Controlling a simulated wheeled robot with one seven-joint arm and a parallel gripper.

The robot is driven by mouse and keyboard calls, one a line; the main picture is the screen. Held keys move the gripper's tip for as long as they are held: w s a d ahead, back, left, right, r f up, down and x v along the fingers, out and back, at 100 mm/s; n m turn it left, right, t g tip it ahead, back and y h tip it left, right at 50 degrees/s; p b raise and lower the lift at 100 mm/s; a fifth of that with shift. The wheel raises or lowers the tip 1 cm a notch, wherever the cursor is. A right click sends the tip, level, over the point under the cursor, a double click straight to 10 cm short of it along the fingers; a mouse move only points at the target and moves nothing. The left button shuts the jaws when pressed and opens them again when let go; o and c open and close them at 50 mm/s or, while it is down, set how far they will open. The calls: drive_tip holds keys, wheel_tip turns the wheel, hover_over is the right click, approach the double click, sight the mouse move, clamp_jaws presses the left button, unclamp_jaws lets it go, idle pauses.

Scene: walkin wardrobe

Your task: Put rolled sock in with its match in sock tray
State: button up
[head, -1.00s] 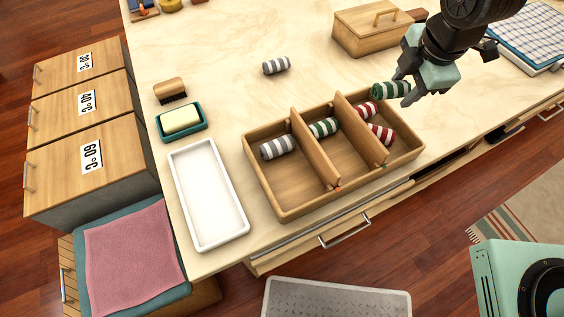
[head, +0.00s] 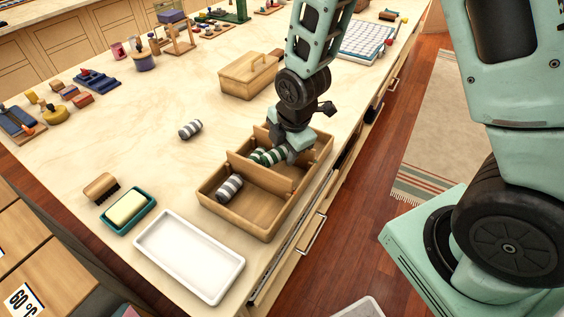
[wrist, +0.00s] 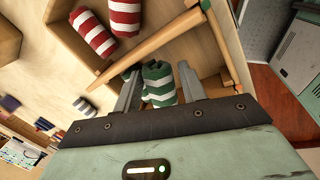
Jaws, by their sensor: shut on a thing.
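The sock tray (head: 270,228) is a wooden box with dividers making three compartments. My gripper (head: 279,153) reaches down into the middle compartment and is shut on a green-and-white striped rolled sock, which shows between the fingers in the wrist view (wrist: 158,82). The matching green striped sock (head: 258,158) lies in the same compartment, close beside the held one; the fingers partly hide it. A grey striped sock (head: 229,187) lies in the near-left compartment. Two red striped socks (wrist: 92,34) lie beyond a divider in the wrist view; my arm hides them in the head view.
A loose grey striped sock (head: 190,129) lies on the table left of the tray. A white tray (head: 189,256) and a soap dish (head: 127,210) are at the near left. The tray's dividers rise close to my fingers.

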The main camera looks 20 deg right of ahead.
sight(285, 161)
drive_tip(key=shift+f, duration=2.1)
drive_tip(key=o, duration=1)
drive_tip(key=shift+f, duration=0.15)
drive_tip(key=a+v, duration=0.1)
drive_tip(key=v, duration=1.1)
drive_tip(key=s+a+r+m+g, duration=0.1)
drive_tip(key=s+a+r+m, duration=0.1)
drive_tip(key=s, duration=0.4)
drive_tip(key=s+a+r+m+g, duration=0.1)
drive_tip(key=s+a+r+m, duration=0.2)
drive_tip(key=s+m, duration=0.3)
drive_tip(key=s+a+r+m, duration=0.2)
drive_tip(key=s+r+m, duration=0.1)
drive_tip(key=s, duration=0.3)
drive_tip(key=shift+a+r+m+g+p, duration=0.3)
drive_tip(key=shift+m+g+p, duration=0.1)
drive_tip(key=shift+m, duration=0.4)
